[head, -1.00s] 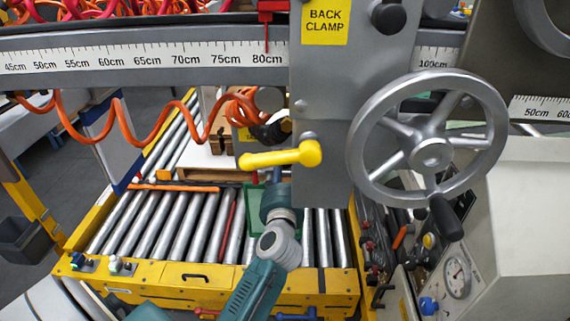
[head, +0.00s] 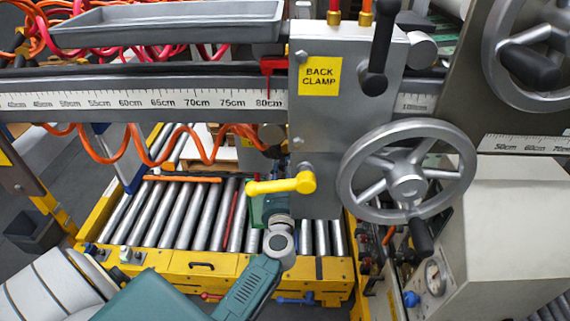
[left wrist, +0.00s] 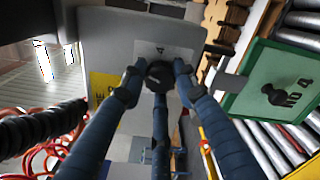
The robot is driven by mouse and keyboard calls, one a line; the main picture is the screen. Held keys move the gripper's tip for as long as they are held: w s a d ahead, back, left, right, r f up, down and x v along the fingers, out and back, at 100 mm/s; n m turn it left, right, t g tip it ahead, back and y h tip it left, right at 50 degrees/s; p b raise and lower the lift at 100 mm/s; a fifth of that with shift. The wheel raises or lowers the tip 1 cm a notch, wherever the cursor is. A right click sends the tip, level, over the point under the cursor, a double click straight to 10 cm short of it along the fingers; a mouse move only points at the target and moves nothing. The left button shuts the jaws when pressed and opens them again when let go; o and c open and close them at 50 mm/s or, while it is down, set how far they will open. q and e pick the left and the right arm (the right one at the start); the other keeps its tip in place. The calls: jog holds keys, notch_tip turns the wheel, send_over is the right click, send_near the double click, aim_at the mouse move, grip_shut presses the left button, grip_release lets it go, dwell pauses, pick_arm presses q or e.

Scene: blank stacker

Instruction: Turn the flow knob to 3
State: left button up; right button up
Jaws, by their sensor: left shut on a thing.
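A dark round knob (left wrist: 160,72), which looks to be the flow knob, sits on a pale plate (left wrist: 146,48) on a grey panel in the left wrist view. The plate bears a small dark mark above the knob that I cannot read surely. My left gripper (left wrist: 157,82) has its blue-grey fingers shut around the knob, hiding much of it and any pointer. In the head view my left arm reaches up to the underside of the grey back clamp housing (head: 322,195); the knob cannot be made out there. My right gripper is in neither current view.
A yellow clamp handle (head: 281,184) sticks out left just above my left wrist. A large handwheel (head: 408,187) stands to the right. Metal rollers (head: 170,215) lie below in a yellow frame. A green panel (left wrist: 240,100) with a black knob is at right in the wrist view.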

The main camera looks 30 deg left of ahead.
pick_arm(q)
jog(key=shift+s+f+m+p, duration=0.1)
jog(key=shift+f+m+p, duration=0.25)
jog(key=shift+m, duration=0.15)
jog(key=o, duration=1.1)
jog(key=shift+o, duration=0.2)
jog(key=shift+a, duration=0.1)
jog(key=shift+r, duration=0.15)
jog(key=v, duration=1.2)
